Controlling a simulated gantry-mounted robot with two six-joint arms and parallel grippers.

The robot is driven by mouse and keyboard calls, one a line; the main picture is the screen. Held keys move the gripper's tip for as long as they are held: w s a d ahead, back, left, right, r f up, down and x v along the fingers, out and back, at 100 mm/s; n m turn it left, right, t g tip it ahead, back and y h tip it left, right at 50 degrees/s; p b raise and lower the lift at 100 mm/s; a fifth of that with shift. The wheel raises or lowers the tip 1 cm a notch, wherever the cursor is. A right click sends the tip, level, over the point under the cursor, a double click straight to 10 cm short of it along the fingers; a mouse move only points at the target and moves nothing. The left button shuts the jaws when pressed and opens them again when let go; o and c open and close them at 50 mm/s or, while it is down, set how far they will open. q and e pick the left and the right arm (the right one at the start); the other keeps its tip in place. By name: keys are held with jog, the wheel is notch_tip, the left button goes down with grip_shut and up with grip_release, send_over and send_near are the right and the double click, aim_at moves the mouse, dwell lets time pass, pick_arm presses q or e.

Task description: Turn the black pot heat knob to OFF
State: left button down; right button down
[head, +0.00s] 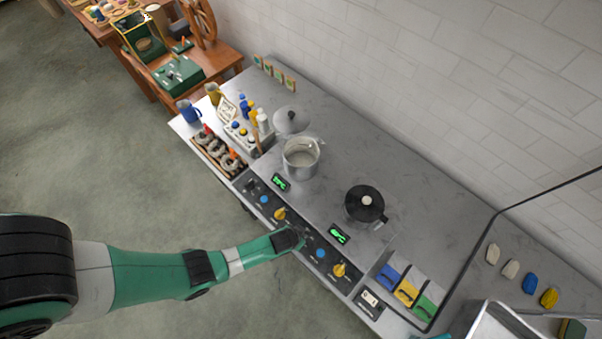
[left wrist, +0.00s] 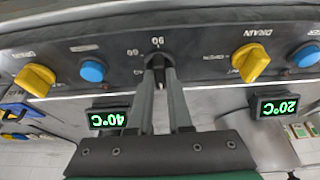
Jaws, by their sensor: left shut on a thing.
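The black pot (head: 362,211) stands lidded on the grey counter in the head view, behind a green-lit display (head: 339,234). The black heat knob (left wrist: 157,62) is on the front panel in the left wrist view, with "60" and "90" printed near it. My left gripper (left wrist: 160,76) is shut on this knob, one finger on each side. In the head view my left gripper (head: 301,240) is at the panel and hides the knob. The nearby display (left wrist: 108,118) seems to read 40°C, upside down. I cannot tell the knob's exact setting. My right gripper is not in view.
A blue button (left wrist: 92,70) and a yellow knob (left wrist: 36,78) lie on one side of the held knob. A yellow drain knob (left wrist: 250,62) and another blue button (left wrist: 304,55) lie on the other. A steel pot (head: 301,157) stands farther left on the counter.

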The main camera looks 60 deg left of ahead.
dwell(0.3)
pick_arm(q)
jog(key=c, duration=0.8)
grip_release()
jog(key=shift+c, duration=0.2)
jog(key=p+v, duration=0.6)
jog(key=v, duration=0.5)
jog(key=shift+r, duration=0.3)
jog(key=shift+s, duration=0.1)
